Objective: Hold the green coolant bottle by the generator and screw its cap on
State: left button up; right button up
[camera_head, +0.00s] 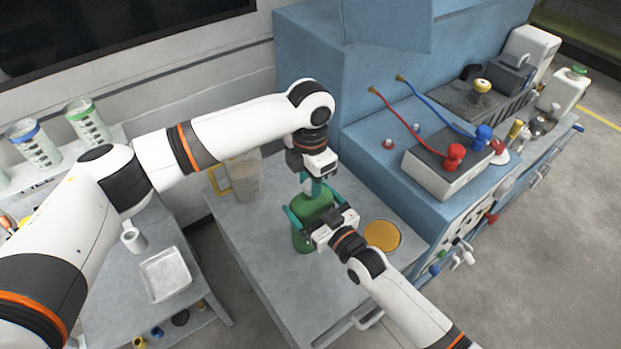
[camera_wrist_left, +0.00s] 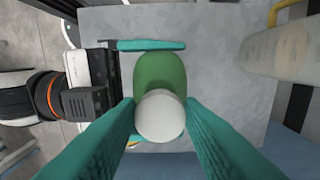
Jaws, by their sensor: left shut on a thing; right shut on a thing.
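The green coolant bottle (camera_head: 311,210) stands upright on the grey bench beside the blue generator. My right gripper (camera_head: 308,200) is shut on its body, with teal fingers along two sides. In the left wrist view the bottle (camera_wrist_left: 160,70) lies beneath a round white cap (camera_wrist_left: 160,117). My left gripper (camera_head: 308,187) points down from above and is shut on the cap, which sits between its fingertips. The cap is over the bottle's top; I cannot tell whether its thread is engaged. In the head view the cap is mostly hidden by the left fingers.
A yellow-orange round lid or dish (camera_head: 382,235) lies on the bench right of the bottle. A translucent jug with a yellow handle (camera_head: 243,176) stands behind left. The blue generator (camera_head: 400,150) rises at right. A lower shelf with a white tray (camera_head: 166,272) is at left.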

pick_arm(q)
jog(key=o, duration=1)
jog(key=shift+c, duration=0.2)
jog(key=shift+r, duration=0.1)
jog(key=shift+r, duration=2.15)
